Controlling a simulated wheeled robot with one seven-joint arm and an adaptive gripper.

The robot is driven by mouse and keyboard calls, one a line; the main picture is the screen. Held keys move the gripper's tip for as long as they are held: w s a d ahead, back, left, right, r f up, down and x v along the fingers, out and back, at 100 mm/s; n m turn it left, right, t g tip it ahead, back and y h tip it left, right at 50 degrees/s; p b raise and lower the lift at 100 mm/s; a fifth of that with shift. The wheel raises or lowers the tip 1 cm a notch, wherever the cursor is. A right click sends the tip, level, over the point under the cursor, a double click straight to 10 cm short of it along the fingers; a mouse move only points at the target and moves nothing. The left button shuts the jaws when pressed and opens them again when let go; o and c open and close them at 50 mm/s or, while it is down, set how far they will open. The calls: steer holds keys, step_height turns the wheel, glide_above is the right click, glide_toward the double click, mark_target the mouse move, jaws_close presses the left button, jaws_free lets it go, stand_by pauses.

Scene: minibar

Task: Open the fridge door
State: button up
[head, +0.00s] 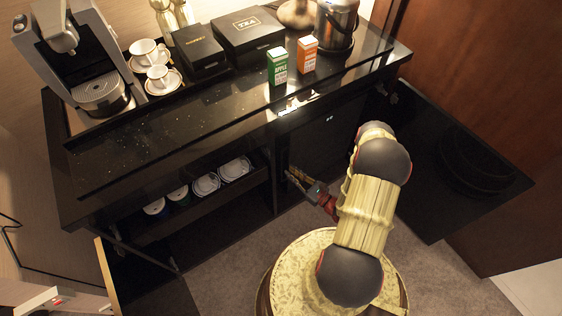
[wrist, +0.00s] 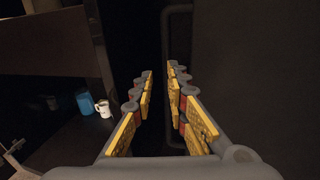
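The fridge (head: 328,140) is a dark box in the right compartment of the black cabinet. Its door front looks shut in the head view, with a small pale mark near the top. My gripper (head: 295,178) is low in front of the fridge's left side, beside the compartment divider. In the wrist view my gripper (wrist: 160,95) has its yellow-padded fingers apart with nothing held between them. A dark flat panel (wrist: 262,70), apparently the fridge front, fills the right side there. Whether a finger touches it cannot be told.
The cabinet door (head: 455,165) stands open at the right. Another door (head: 140,275) is open at lower left. A shelf with cups (head: 205,185) lies left of the divider. The countertop holds a coffee machine (head: 95,85), boxes, cartons and a kettle (head: 337,25).

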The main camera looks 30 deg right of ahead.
mark_target(281, 161)
steer(key=shift+h, duration=0.3)
steer(key=shift+d+b+x, duration=0.2)
steer(key=shift+b+x, duration=0.45)
steer(key=shift+x, duration=1.3)
steer(key=shift+d+b+x, duration=0.2)
steer(key=shift+b+x, duration=0.4)
steer(key=shift+x, duration=1.35)
steer(key=shift+w+r, duration=0.1)
steer(key=shift+c, duration=0.9)
jaws_close()
